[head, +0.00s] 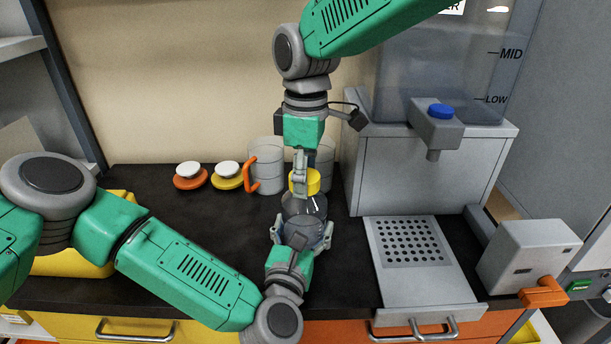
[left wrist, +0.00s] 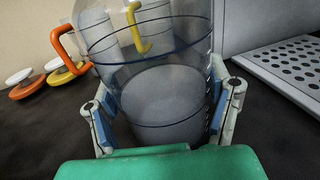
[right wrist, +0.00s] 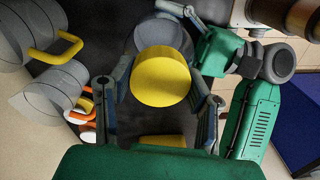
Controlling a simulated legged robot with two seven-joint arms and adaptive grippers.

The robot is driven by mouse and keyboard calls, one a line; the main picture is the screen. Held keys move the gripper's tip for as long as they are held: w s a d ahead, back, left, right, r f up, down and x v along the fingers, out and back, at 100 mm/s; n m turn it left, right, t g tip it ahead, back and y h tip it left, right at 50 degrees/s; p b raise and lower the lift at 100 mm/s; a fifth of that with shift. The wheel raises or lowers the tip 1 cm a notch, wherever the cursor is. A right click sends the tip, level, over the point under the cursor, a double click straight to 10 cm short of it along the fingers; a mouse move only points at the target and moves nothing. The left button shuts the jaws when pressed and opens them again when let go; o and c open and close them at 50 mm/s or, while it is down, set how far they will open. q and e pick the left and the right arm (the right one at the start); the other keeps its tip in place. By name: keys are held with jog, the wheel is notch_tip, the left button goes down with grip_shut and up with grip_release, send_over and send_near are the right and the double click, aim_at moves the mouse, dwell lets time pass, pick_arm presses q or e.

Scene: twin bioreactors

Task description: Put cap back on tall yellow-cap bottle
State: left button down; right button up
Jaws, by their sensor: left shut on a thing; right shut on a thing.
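The tall clear bottle (head: 305,208) stands upright on the dark counter, and its lower body fills the left wrist view (left wrist: 165,95). My left gripper (head: 303,238) is shut around the bottle's body from the front. The yellow cap (head: 306,181) is at the bottle's mouth, in line with it. My right gripper (head: 299,184) comes down from above and is shut on the cap, which also shows between its fingers in the right wrist view (right wrist: 160,76). The cap hides the bottle's neck, so I cannot tell whether it is seated.
Clear vessels with an orange handle (head: 251,172) and a yellow handle (left wrist: 135,28) stand behind the bottle. Orange (head: 190,183) and yellow (head: 228,183) discs with white tops lie left of them. A grey dispenser (head: 420,170) with a perforated tray (head: 440,285) is to the right.

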jog(key=shift+s+a+f+m, duration=0.1)
jog(key=shift+s+a+m, duration=0.1)
jog(key=shift+m, duration=0.5)
jog(key=o, duration=1.3)
jog(key=shift+w, duration=0.1)
jog(key=shift+w+r, duration=0.1)
jog(key=shift+r, duration=0.45)
notch_tip(320, 180, up, 4)
jog(key=shift+f, duration=0.2)
jog(key=shift+d, duration=0.1)
jog(key=shift+c, duration=0.3)
